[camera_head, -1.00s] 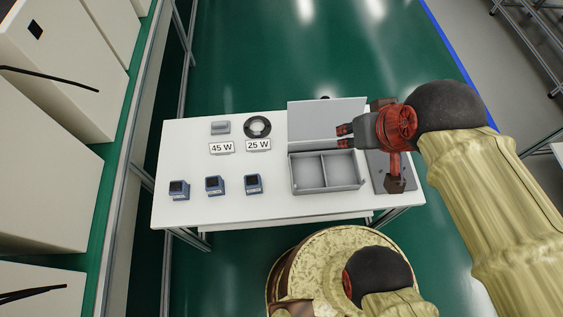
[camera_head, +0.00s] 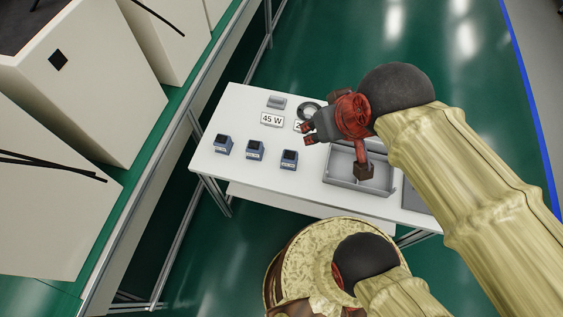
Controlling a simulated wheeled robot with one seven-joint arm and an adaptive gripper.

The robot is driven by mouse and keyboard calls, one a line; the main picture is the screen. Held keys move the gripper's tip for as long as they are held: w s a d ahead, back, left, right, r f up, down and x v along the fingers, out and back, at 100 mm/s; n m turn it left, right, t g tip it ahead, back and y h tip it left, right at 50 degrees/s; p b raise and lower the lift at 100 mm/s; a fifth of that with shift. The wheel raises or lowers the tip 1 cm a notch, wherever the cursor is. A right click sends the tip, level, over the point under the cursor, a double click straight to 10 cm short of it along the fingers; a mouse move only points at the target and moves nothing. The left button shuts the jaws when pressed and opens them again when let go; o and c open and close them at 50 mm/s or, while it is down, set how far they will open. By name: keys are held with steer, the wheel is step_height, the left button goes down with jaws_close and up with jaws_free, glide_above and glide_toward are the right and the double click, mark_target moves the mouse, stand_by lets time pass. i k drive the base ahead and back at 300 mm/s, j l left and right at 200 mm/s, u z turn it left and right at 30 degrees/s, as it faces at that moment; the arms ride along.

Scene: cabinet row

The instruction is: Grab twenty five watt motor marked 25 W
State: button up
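The motor above the 25 W sign is a dark ring-shaped part (camera_head: 307,109) on the white table, partly hidden by my gripper. The 25 W sign (camera_head: 298,126) is mostly covered; only its left edge shows. My gripper (camera_head: 307,134) hangs over the table just in front of the ring and right of the sign. Its two fingertips are apart with nothing between them. The height gap to the table cannot be told.
A small grey block (camera_head: 276,101) lies behind the 45 W sign (camera_head: 272,119). A grey two-compartment box (camera_head: 345,180) is at right. White table (camera_head: 240,125) is bare between rows.

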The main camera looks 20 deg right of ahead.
mark_target(290, 160)
steer(key=k+j, duration=0.1)
steer(key=j, duration=0.35)
steer(key=k+j, duration=0.1)
steer(key=j, duration=0.4)
steer(key=k+j, duration=0.1)
steer(key=j, duration=0.35)
steer(key=k+j, duration=0.1)
steer(key=j, duration=0.4)
steer(key=z, duration=0.05)
